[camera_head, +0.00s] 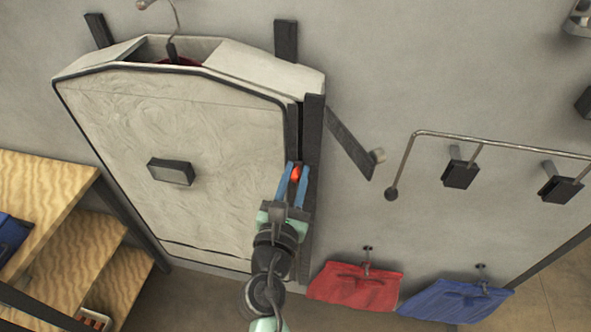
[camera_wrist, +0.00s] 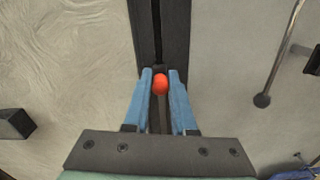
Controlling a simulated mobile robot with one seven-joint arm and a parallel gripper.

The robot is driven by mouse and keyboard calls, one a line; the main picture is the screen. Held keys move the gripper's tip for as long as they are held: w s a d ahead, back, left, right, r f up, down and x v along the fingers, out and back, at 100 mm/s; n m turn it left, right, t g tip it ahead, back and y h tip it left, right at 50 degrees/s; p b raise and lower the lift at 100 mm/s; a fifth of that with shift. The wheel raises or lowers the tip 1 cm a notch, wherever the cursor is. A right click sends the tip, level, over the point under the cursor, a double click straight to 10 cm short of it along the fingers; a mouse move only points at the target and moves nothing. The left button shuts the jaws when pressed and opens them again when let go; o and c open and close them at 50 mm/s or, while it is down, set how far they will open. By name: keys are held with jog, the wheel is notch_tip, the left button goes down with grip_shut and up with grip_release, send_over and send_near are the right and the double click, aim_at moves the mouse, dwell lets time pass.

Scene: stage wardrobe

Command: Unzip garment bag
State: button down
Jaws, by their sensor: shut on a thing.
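The garment bag (camera_head: 200,140) is a large pale, textured panel with dark edging, hanging upright against the wall. Its top is open and shows something dark red inside and a hanger hook. A dark vertical track (camera_head: 310,130) runs along its right edge; it also shows in the wrist view (camera_wrist: 175,35). A red-orange zip pull (camera_head: 296,173) sits on this track, partway down. My gripper (camera_head: 292,178) is shut on the pull, with its blue fingers on either side of it. In the wrist view the pull (camera_wrist: 160,84) shows between the fingertips (camera_wrist: 160,88).
A dark block (camera_head: 171,172) sticks out from the bag's front. A metal rail (camera_head: 480,142) and dark brackets are on the wall at right. Red (camera_head: 355,287) and blue (camera_head: 455,300) cloths hang low at right. Wooden shelves (camera_head: 75,235) stand at left.

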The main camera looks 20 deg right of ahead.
notch_tip(320, 180, down, 59)
jog(key=b, duration=4.9)
jog(key=shift+f+b, duration=0.15)
jog(key=shift+b, duration=0.25)
jog(key=shift+s, duration=0.15)
jog(key=c, duration=1)
grip_release()
jog(key=shift+d, duration=0.1)
jog(key=shift+c, duration=0.2)
jog(key=shift+o, duration=1.3)
jog(key=p+v, duration=0.3)
jog(key=v, duration=1)
